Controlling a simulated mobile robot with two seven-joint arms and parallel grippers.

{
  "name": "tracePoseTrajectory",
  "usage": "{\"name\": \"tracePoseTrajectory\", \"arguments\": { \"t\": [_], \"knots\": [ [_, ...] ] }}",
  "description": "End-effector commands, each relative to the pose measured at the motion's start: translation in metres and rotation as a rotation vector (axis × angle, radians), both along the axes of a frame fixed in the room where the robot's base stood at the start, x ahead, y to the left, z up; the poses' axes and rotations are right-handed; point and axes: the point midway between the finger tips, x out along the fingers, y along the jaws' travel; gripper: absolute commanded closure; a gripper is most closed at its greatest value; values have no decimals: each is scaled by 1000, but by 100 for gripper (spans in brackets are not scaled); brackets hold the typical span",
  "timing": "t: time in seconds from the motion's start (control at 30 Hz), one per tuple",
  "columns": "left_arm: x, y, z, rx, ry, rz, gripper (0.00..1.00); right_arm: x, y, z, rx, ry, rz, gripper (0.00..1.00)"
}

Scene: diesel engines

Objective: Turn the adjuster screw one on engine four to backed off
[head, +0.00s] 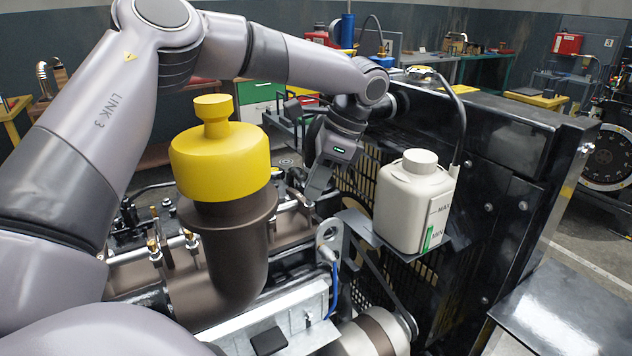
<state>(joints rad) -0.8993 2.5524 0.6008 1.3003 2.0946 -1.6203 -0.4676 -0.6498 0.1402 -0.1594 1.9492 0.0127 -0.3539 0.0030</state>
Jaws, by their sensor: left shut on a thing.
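My left gripper (314,194) points down at the far right end of the engine top, between the yellow-capped pipe and the white tank. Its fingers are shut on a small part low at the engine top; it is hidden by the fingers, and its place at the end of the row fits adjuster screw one. Other brass-tipped fittings, which may be adjuster screws, show left of the pipe, one (153,246) and another (190,239). The engine (230,320) fills the lower middle. My right gripper is not in view.
A thick brown pipe with a yellow cap (220,160) stands close left of the gripper. A white tank (414,205) stands close right, before the black radiator frame (515,150). A lifting eye (328,235) and a belt are below. Workbenches stand far behind.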

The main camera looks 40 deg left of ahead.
Motion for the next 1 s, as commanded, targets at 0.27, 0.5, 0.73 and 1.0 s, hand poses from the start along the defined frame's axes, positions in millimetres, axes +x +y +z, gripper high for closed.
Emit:
{"name": "tracePoseTrajectory", "arguments": {
  "t": [0.27,0.5,0.73,1.0],
  "knots": [
    [1,1,2,3,-3,20,100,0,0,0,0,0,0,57],
    [1,1,2,3,-3,19,100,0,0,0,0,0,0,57],
    [1,1,1,2,-2,18,62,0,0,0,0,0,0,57],
    [0,0,0,1,-1,18,62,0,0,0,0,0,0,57]
  ]
}}
